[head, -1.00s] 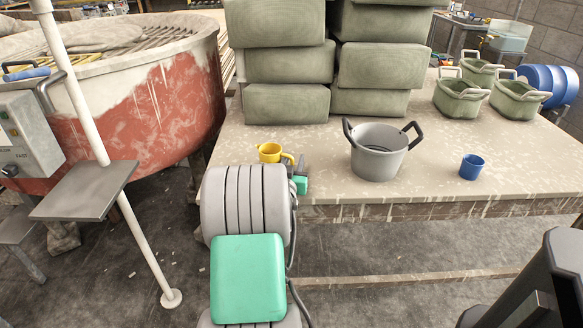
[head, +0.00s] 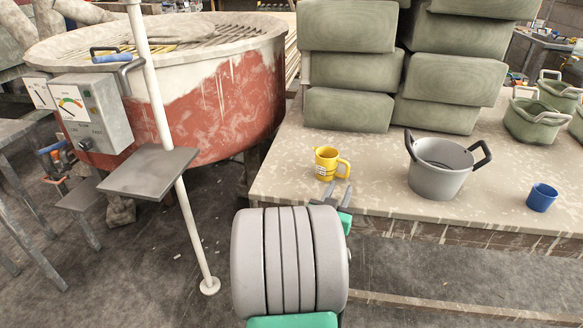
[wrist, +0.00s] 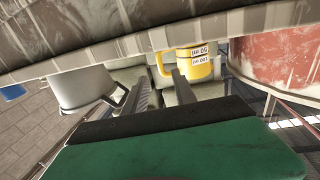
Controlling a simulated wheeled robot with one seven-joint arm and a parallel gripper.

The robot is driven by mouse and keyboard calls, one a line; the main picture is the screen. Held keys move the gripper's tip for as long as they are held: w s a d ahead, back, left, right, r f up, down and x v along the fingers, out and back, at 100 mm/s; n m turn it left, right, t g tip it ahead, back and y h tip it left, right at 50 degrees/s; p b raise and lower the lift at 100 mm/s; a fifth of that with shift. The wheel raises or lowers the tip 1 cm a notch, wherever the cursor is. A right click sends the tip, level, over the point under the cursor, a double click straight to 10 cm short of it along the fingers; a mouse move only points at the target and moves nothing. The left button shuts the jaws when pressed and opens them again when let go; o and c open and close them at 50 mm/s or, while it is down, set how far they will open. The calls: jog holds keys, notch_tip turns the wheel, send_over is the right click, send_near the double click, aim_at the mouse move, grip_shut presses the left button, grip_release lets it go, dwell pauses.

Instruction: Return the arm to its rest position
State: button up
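My gripper (head: 338,190) is at the end of my arm, low in front of the table's front edge. Its two dark fingers stand apart with nothing between them, and the wrist view also shows the gap between the fingers (wrist: 161,82). A yellow mug (head: 326,163) with a white label stands upright on the table, just beyond the fingertips and apart from them in the head view. The mug also shows in the wrist view (wrist: 184,66), past the right finger. My grey arm link covers the lower middle of the head view.
The table (head: 385,192) also bears a grey two-handled bucket (head: 436,182), a blue cup (head: 542,198), green tubs (head: 535,125) and tall stacks of green blocks (head: 347,110). A red vat (head: 215,110) and a white post (head: 196,235) with a grey plate (head: 150,172) stand at left.

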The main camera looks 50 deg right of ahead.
jog(key=w+a+r+n+t+y+p, duration=0.1)
jog(key=w+a+r+n+y+p, duration=0.1)
jog(key=w+a+r+y+p, duration=0.4)
jog(key=w+a+r+n+y+p, duration=0.25)
jog(key=w+a+r+p, duration=0.25)
jog(key=w+a+p, duration=0.5)
jog(key=s+a+r+n+y+p, duration=0.2)
jog(key=a+r+n+y+p, duration=0.1)
jog(key=a, duration=0.7)
jog(key=s+a+r+n+g+y+p, duration=0.1)
jog(key=s+a+r+n+y+p, duration=0.1)
jog(key=a, duration=0.7)
jog(key=s+a+r+n+g+y+p, duration=0.1)
jog(key=s+a+r+n+y+p, duration=0.1)
jog(key=a, duration=0.8)
notch_tip(320, 180, up, 4)
jog(key=n+y+p, duration=0.1)
jog(key=n+p, duration=0.1)
jog(key=n, duration=0.1)
jog(key=shift+a+y, duration=0.3)
jog(key=shift+y, duration=0.05)
